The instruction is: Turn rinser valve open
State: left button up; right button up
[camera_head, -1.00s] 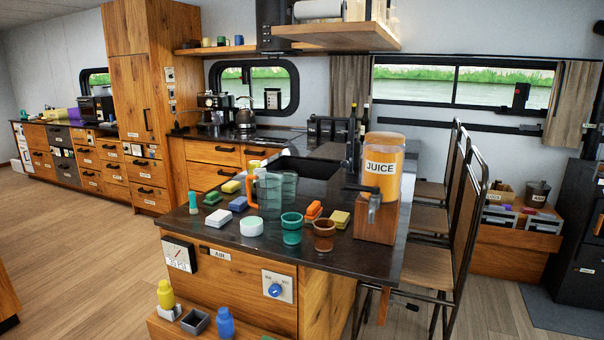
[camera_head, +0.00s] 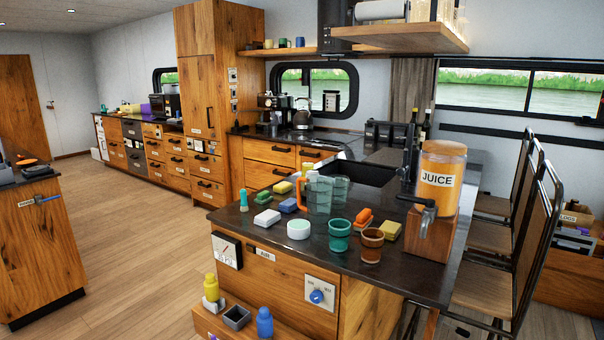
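A blue lever-like handle (camera_head: 43,197) sits on the upper front of the wooden counter (camera_head: 42,248) at the far left. A small label (camera_head: 26,203) is beside it, too small to read surely; it may be the rinser valve. A round blue knob (camera_head: 317,297) on a white plate is on the front of the middle counter, near a label that seems to read AIR (camera_head: 264,254) and a pressure gauge (camera_head: 227,251). Neither of my grippers is in view.
The dark middle counter (camera_head: 300,260) holds cups, a pitcher (camera_head: 319,192), sponges and a juice dispenser (camera_head: 441,180). A low step with bottles (camera_head: 264,322) juts out at its foot. Open wooden floor (camera_head: 130,235) lies between the two counters. Stools (camera_head: 500,250) stand at right.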

aim_at(40, 201)
jog(key=i+j+u, duration=0.2)
jog(key=u, duration=0.15)
jog(key=i+j+u, duration=0.35)
jog(key=i+u, duration=0.1)
jog(key=u, duration=0.2)
